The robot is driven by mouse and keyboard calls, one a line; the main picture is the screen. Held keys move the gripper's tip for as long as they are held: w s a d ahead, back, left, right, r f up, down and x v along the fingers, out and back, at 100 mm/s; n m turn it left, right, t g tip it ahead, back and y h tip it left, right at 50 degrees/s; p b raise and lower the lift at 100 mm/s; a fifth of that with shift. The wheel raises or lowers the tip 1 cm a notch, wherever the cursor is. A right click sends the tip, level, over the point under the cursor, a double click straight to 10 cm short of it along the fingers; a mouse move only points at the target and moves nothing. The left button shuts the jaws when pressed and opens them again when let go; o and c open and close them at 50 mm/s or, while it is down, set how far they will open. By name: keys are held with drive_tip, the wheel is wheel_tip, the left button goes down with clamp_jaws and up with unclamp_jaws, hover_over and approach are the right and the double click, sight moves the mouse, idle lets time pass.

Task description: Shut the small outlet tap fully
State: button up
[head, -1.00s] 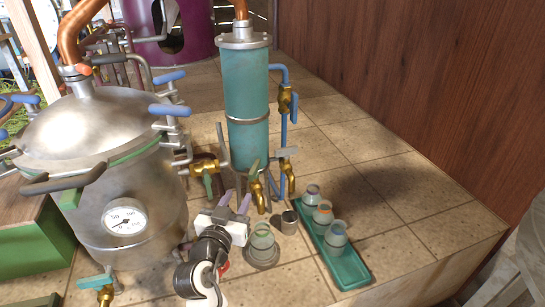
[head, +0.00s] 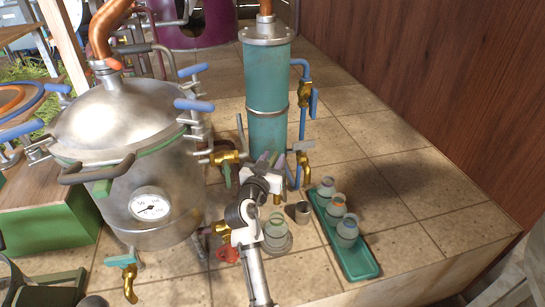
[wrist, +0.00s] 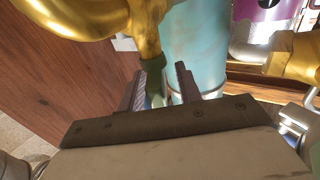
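The small outlet tap is at the foot of the teal column (head: 268,90). In the head view my gripper (head: 270,158) reaches up to the column's base and hides most of the tap. In the wrist view the brass tap body (wrist: 150,32) is at the top, with its green lever (wrist: 156,90) below. My gripper (wrist: 162,72) is open, with one finger on each side of the lever. The lever is close to the left finger; a gap with teal column behind shows on the right. Whether a finger touches the lever, I cannot tell.
A green tray (head: 362,266) holds three jars to the right. Another brass valve (head: 226,157) and the steel pot (head: 150,190) are left. Tiles at right are clear.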

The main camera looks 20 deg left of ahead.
clamp_jaws()
drive_tip(key=shift+w+f, duration=0.1)
drive_tip(key=h+b, duration=0.1)
drive_tip(key=b, duration=0.1)
drive_tip(key=shift+a+f+m+b, duration=0.1)
drive_tip(key=shift+f+m+b, duration=0.1)
drive_tip(key=shift+m+b, duration=0.2)
drive_tip(key=m+h+b, duration=0.1)
drive_tip(key=h+b, duration=0.1)
drive_tip(key=shift+h+b, duration=0.3)
drive_tip(key=m+g+h+b, duration=0.1)
drive_tip(key=m+h+b, duration=0.1)
drive_tip(key=shift+r+h+b, duration=0.15)
drive_tip(key=shift+h+b, duration=0.15)
drive_tip(key=shift+b, duration=0.1)
drive_tip(key=shift+r+m+h, duration=0.15)
drive_tip(key=shift+m+h, duration=0.25)
drive_tip(key=shift+h, duration=0.1)
